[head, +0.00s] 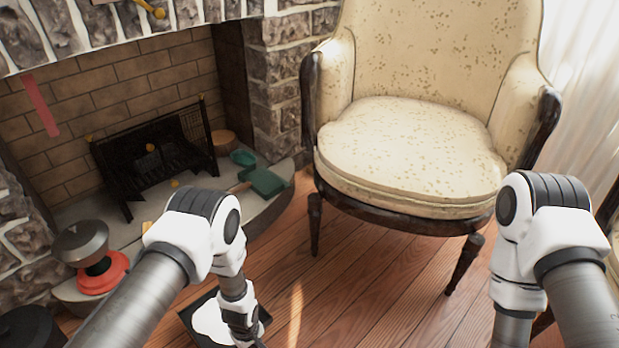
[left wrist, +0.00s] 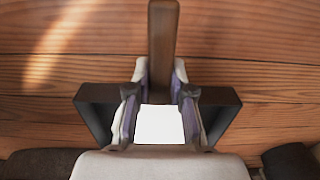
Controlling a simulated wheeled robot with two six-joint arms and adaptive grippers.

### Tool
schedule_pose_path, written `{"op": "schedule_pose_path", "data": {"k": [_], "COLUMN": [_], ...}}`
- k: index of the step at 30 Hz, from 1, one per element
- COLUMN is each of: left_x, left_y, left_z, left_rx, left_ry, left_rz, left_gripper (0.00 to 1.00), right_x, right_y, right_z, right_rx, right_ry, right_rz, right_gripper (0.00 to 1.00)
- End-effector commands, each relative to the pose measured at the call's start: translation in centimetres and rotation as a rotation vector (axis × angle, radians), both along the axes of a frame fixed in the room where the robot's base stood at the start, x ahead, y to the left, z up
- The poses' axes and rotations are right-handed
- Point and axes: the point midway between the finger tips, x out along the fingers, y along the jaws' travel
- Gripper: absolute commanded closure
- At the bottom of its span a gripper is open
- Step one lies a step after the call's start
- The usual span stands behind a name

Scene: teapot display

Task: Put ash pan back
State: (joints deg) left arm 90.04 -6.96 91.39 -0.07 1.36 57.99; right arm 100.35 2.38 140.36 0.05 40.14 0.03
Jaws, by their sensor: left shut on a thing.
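The ash pan (head: 194,307) is a dark, square-cornered tray with a white inside, low over the wooden floor in front of the hearth in the head view. In the left wrist view its dark walls (left wrist: 97,97) show on both sides of my left gripper (left wrist: 160,100), and a brown wooden handle (left wrist: 163,40) sticks up between the fingers. My left gripper is shut on the ash pan, seemingly at its handle. The contact is partly hidden. The black fire grate (head: 150,150) stands in the fireplace. My right gripper is out of view below the picture.
A green dustpan (head: 268,182) lies on the stone hearth right of the grate. A red-based object with a grey top (head: 98,270) stands at the hearth's left. A cream armchair (head: 415,150) blocks the right. The wooden floor between is clear.

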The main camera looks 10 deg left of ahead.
Motion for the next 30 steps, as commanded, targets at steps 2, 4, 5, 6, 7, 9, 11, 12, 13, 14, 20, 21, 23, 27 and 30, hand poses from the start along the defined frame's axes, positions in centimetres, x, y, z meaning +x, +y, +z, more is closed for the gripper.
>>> {"op": "schedule_pose_path", "data": {"k": [2, 4, 5, 6, 7, 9, 11, 12, 13, 14, 20, 21, 23, 27, 30], "left_x": [0.1, 0.3, 0.4, 0.5, 0.6, 0.8, 1.1, 2.3, 3.1, 3.8, 9.4, 10.7, 12.8, 16.6, 18.2], "left_y": [0.0, 0.0, 0.0, 0.0, 0.0, 0.0, 0.0, 0.0, 0.0, 0.0, 0.0, 0.0, 0.0, 0.1, 0.2], "left_z": [0.1, 0.3, 0.4, 0.4, 0.5, 0.8, 1.0, 2.3, 3.0, 3.7, 10.0, 11.8, 14.8, 22.2, 26.8], "left_rx": [0.000, 0.000, 0.000, 0.000, 0.000, 0.002, 0.001, -0.001, -0.001, -0.001, 0.000, 0.000, 0.000, 0.000, 0.000], "left_ry": [-0.001, -0.002, -0.003, -0.003, -0.003, -0.003, -0.002, -0.009, -0.009, -0.009, -0.011, -0.011, -0.013, -0.011, -0.009], "left_rz": [0.000, -0.001, -0.001, 0.000, 0.001, 0.002, 0.002, -0.001, -0.001, 0.000, 0.001, 0.004, 0.006, -0.033, -0.095], "left_gripper": [1.00, 1.00, 1.00, 1.00, 1.00, 1.00, 1.00, 1.00, 1.00, 1.00, 1.00, 1.00, 1.00, 1.00, 1.00], "right_x": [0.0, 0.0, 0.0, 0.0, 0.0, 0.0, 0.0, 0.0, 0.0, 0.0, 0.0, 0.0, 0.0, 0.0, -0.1], "right_y": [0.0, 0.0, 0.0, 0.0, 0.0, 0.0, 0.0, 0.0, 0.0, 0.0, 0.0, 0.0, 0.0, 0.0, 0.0], "right_z": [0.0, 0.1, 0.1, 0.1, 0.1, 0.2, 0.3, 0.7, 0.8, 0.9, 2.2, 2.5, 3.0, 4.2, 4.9], "right_rx": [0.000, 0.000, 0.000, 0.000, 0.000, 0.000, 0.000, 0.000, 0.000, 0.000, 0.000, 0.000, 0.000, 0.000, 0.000], "right_ry": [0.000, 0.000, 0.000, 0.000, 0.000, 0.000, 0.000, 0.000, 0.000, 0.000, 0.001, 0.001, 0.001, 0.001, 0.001], "right_rz": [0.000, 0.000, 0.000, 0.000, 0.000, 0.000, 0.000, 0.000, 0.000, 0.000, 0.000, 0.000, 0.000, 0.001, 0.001], "right_gripper": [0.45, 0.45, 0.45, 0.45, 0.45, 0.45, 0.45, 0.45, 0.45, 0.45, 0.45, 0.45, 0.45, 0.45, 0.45]}}
